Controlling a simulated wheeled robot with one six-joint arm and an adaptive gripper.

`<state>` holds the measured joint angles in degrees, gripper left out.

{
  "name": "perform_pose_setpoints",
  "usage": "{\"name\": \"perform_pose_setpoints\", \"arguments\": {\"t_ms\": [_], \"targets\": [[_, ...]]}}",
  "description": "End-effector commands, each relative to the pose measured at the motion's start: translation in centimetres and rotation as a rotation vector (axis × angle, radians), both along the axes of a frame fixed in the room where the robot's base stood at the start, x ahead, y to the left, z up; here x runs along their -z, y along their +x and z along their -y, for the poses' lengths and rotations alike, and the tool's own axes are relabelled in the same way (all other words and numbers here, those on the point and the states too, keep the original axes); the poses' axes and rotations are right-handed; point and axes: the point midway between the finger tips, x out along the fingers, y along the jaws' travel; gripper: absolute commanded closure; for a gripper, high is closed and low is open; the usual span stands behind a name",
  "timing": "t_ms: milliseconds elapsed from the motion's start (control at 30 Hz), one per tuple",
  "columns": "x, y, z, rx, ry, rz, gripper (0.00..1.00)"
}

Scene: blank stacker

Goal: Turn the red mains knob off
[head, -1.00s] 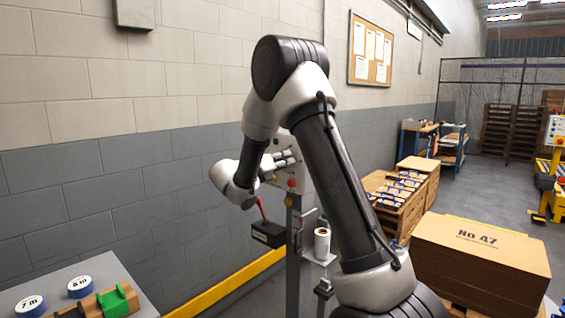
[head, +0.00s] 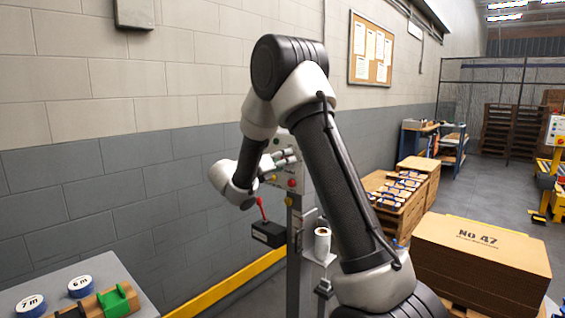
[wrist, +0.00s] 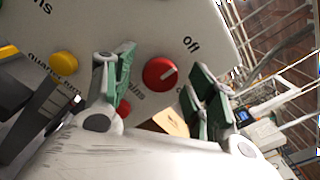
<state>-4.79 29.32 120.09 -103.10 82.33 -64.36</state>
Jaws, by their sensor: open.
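The red mains knob (wrist: 160,73) is a round dial with a white pointer mark on the light control panel (wrist: 205,20). Its mark points to the upper right in the wrist view, where the word "off" is printed. The "mains" label is partly hidden by a finger. My gripper (wrist: 165,85) is open, with a green-padded finger on each side of the knob. I see no clear contact.
A yellow button (wrist: 63,64) and another red part (wrist: 123,108) are near the left finger. Below the panel in the head view are a black box with a red handle (head: 268,233) and a white cup (head: 322,240). Cartons (head: 480,255) stand at right.

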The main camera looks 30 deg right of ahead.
Motion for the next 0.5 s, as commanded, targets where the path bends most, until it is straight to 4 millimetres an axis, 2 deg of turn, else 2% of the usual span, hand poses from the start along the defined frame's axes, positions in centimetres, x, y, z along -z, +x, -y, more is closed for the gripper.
{"name": "perform_pose_setpoints", "arguments": {"t_ms": [400,500], "targets": [[0.0,-2.8,-8.0,-0.005,0.000,0.000,0.44],[0.0,-3.3,-9.5,-0.004,0.000,0.000,0.44]]}}
